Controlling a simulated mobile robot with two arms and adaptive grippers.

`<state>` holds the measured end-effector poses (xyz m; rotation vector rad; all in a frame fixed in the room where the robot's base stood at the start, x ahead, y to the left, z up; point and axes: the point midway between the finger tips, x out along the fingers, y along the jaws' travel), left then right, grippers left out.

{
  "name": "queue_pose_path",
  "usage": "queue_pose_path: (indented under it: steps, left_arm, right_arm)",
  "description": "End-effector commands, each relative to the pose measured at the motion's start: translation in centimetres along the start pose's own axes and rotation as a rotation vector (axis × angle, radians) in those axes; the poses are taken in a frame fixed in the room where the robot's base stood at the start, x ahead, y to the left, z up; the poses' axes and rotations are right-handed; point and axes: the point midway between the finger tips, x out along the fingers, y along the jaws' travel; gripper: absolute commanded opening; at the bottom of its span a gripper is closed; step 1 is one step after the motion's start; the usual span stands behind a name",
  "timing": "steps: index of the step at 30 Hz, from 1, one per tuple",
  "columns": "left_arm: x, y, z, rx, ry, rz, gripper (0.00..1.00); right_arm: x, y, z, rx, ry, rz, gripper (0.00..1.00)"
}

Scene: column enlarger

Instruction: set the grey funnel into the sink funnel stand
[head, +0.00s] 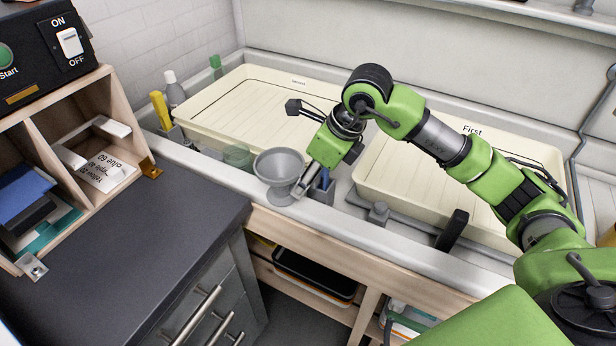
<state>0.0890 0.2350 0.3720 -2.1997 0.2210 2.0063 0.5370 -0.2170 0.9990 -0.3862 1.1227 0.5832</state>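The grey funnel (280,166) is upright, with its wide mouth facing up, at the front ledge of the sink near the middle of the head view. A grey round foot or ring (280,197) shows right below it. It may be the sink funnel stand, but I cannot tell whether the funnel is seated in it. My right gripper (301,188) reaches down from the right with its fingertips against or just beside the funnel's lower right side. Its far finger is hidden, so its grip is unclear. My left gripper is out of view.
A blue container (322,188) stands close right of my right gripper. A green glass beaker (237,155) is left of the funnel. Cream trays (230,105) (395,165) lie behind and right. The dark countertop (130,240) at the front left is clear.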

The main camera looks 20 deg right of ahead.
Motion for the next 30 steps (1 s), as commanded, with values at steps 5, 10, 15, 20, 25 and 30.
queue_pose_path:
  steps: [5,10,15,20,25,30]
  left_arm:
    - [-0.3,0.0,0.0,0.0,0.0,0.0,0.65]
    - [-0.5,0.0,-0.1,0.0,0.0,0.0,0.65]
    - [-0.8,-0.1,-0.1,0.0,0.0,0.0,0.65]
    - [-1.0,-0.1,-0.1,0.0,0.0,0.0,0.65]
    - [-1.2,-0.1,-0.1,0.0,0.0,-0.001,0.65]
    - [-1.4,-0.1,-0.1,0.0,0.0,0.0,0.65]
  right_arm:
    - [-0.7,0.0,0.0,0.0,0.0,-0.002,0.46]
    - [-1.2,-0.1,0.0,0.0,0.0,-0.002,0.46]
    - [-1.7,0.0,0.0,0.0,0.0,-0.002,0.46]
    - [-2.2,0.0,0.0,0.0,-0.001,-0.001,0.46]
    - [-2.7,0.0,0.1,0.0,-0.001,-0.001,0.46]
    - [-3.2,-0.1,0.0,0.0,-0.001,-0.002,0.46]
